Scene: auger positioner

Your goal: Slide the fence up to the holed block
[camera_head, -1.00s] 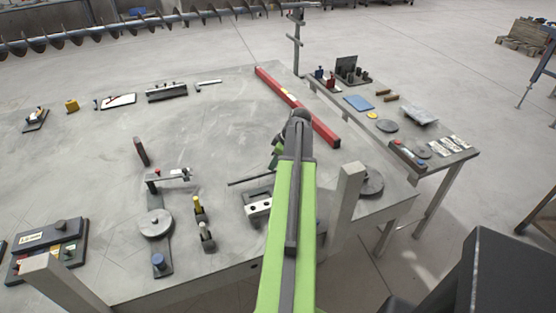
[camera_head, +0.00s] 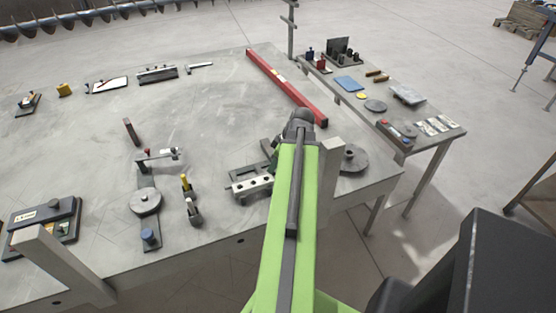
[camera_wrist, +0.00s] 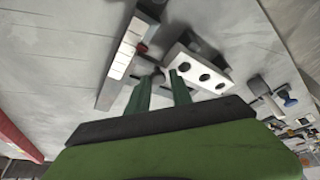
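The silver holed block (camera_wrist: 198,66) lies just beyond my fingertips in the wrist view, with a row of dark round holes. It also shows in the head view (camera_head: 252,187), left of my arm. A long bar with a pale marked face (camera_wrist: 126,50), which I take for the fence, lies left of the block, with a gap between them. A red knob (camera_wrist: 142,47) is beside it. My gripper (camera_wrist: 162,77) has its two green fingers apart, with a small dark knob near the tips. I cannot tell if they touch it. My arm hides the gripper in the head view.
A red beam (camera_head: 287,85) lies behind my arm. A grey post (camera_head: 330,180) stands right of it. A round disc (camera_head: 146,201) and a black-and-yellow clamp-like piece (camera_head: 190,198) are to the left. The middle of the table is clear.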

